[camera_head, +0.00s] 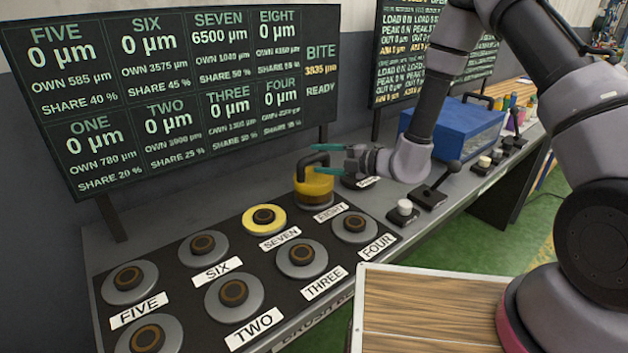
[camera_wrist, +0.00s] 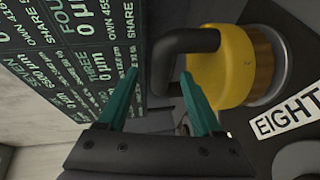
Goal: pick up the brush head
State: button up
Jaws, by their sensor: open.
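The brush head (camera_head: 314,188) is a yellow drum with a brownish bristle band and a bent black handle (camera_head: 311,160) on top. It stands upright on the pad labelled EIGHT, at the back right of the pad board. In the wrist view, the brush head (camera_wrist: 228,70) is at the upper right, its handle (camera_wrist: 186,42) bending down between the fingers. My gripper (camera_head: 321,159), with teal fingers, is open and level with the handle, coming from the right. In the wrist view, my gripper (camera_wrist: 160,74) has one finger on each side of the handle; contact cannot be told.
The black board (camera_head: 240,270) carries several grey round pads; the one by SEVEN (camera_head: 264,218) is yellow. A large display (camera_head: 180,90) stands behind it. A lever (camera_head: 438,188) and a blue box (camera_head: 455,128) are to the right. A wooden-topped surface (camera_head: 430,310) is in front.

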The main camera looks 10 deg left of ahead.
jog(key=shift+x, duration=1.45)
jog(key=shift+f, duration=0.1)
grip_shut()
